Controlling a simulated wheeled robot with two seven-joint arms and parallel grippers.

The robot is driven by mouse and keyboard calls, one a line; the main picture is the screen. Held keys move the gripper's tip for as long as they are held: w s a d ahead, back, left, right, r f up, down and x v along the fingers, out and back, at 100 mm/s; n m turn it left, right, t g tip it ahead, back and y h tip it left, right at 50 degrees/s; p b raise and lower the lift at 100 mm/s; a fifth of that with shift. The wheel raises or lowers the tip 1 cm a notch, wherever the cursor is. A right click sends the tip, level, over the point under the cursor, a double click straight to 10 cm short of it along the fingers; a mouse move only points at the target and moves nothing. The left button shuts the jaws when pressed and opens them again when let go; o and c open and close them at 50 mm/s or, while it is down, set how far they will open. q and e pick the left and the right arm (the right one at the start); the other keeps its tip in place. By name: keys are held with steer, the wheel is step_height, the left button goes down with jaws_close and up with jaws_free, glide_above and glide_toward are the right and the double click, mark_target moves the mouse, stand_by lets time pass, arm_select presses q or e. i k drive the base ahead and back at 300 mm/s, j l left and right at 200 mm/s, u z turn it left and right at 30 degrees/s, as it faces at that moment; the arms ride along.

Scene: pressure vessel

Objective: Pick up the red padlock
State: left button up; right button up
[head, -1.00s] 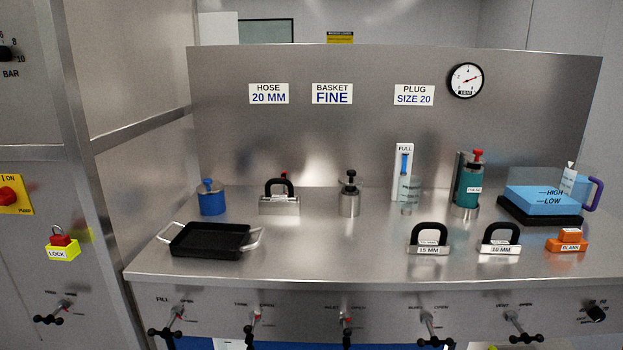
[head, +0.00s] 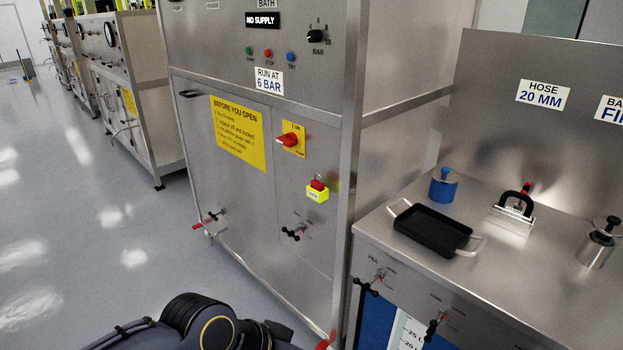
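The red padlock (head: 318,184) sits in a yellow holder (head: 318,195) marked LOCK, fixed on the front of the tall steel cabinet, just below the red pump switch. It is small in the head view, and its shackle is hard to make out. Part of my own arm shows at the bottom of the picture, well below and to the left of the padlock. Neither gripper's fingers are in view.
The steel cabinet (head: 240,215) has a yellow notice (head: 238,133), a red pump switch (head: 289,140) and black valve handles (head: 293,233). Open grey floor (head: 90,240) lies to the left.

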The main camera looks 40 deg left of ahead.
mark_target(318, 186)
steer(key=u, duration=1.15)
